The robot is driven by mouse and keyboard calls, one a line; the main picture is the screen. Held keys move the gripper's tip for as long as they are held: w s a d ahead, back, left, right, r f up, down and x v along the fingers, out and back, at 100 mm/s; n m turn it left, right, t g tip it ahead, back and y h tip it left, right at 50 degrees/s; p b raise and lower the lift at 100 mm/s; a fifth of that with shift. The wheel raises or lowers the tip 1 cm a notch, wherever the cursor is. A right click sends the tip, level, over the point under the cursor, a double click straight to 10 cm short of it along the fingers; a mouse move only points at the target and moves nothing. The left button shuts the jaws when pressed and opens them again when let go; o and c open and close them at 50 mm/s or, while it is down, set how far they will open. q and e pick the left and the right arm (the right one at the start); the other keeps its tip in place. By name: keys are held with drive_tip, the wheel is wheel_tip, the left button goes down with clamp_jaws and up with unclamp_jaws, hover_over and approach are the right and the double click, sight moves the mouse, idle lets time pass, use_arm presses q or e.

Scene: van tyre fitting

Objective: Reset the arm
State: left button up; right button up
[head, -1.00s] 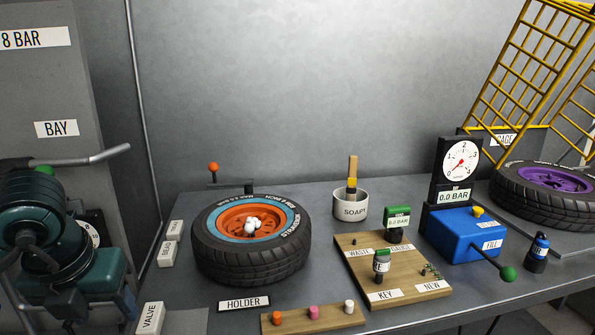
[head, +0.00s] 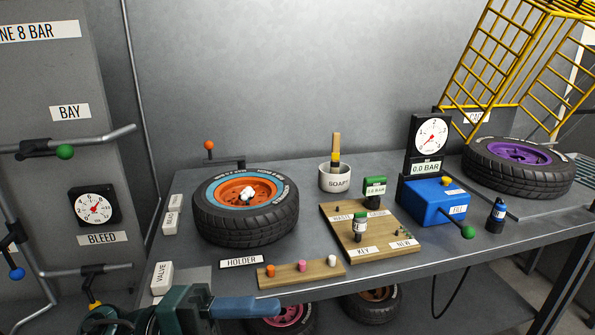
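My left arm comes in at the bottom left of the head view, teal and dark. Its blue-grey end, which looks like my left gripper (head: 245,307), points right, low in front of the bench edge. I cannot tell whether its fingers are apart, and I see nothing held in it. It is clear of the things on the bench top. My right arm and gripper are not in view.
The bench (head: 310,285) holds an orange-rimmed tyre (head: 245,228), a soap pot (head: 337,180), a wooden tool board (head: 385,237), a peg holder (head: 300,272), a blue gauge box (head: 425,205) and a purple-rimmed tyre (head: 520,180). Tyres (head: 370,303) lie below.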

use_arm(q)
drive_tip(key=w+a+f+n+t+y+p, duration=0.1)
drive_tip(key=w+a+f+n+t+y, duration=0.25)
drive_tip(key=n+t, duration=0.65)
drive_tip(key=w+a+f+n+t+y+p, duration=0.1)
drive_tip(key=w+a+f+n+t+y, duration=0.25)
drive_tip(key=n+t, duration=0.65)
drive_tip(key=s+a+f+n+g+y, duration=0.1)
drive_tip(key=s+f+n+g+y, duration=0.3)
drive_tip(key=f, duration=0.7)
drive_tip(key=s+a+f+n+g+y, duration=0.1)
drive_tip(key=s+f+n+g+y, duration=0.3)
drive_tip(key=f+n, duration=0.3)
wheel_tip(320, 180, down, 5)
drive_tip(key=shift+s+a+r+g+y+p, duration=0.2)
drive_tip(key=shift+s+a+g+y+p, duration=0.15)
drive_tip(key=shift+s+y, duration=0.4)
drive_tip(key=shift+s, duration=0.1)
